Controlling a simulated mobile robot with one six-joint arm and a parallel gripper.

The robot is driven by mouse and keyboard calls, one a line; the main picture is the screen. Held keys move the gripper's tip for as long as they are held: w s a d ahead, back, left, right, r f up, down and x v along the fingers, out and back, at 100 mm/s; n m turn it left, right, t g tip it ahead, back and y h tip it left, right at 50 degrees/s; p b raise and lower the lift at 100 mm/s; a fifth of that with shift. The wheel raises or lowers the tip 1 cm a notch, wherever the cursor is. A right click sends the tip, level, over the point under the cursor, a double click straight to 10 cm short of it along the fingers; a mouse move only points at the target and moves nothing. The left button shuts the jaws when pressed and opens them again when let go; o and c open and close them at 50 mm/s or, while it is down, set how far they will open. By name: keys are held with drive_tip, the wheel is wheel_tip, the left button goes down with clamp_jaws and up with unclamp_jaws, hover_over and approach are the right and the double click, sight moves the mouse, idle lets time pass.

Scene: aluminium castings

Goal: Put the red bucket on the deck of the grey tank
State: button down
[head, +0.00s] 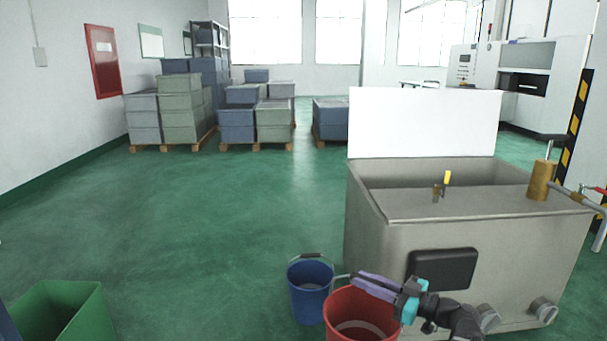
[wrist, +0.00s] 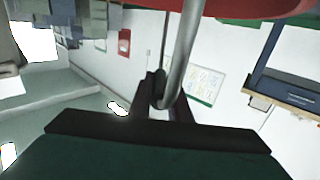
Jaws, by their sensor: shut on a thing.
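The red bucket (head: 345,308) is at the bottom of the head view, in front of the grey tank's left side, its open top showing. My gripper (head: 362,281) is over its rim. In the wrist view my gripper (wrist: 163,95) is shut on the bucket's grey metal handle (wrist: 184,50), and the red bucket (wrist: 235,8) shows at the top edge. The bucket's base is out of view, so I cannot tell whether it touches the floor. The grey tank (head: 375,235) stands at right; its flat deck (head: 470,206) lies in front of the open basin.
A blue bucket (head: 308,303) stands on the floor just behind the red one. On the deck are a yellow-handled valve (head: 446,180) and a brass fitting (head: 541,180). A white panel (head: 425,122) rises behind the tank. A green bin (head: 85,315) is at lower left. The middle floor is clear.

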wheel_tip(320, 180, up, 24)
drive_tip(key=p, duration=3.1)
drive_tip(key=shift+f, duration=0.15)
drive_tip(key=shift+d, duration=0.15)
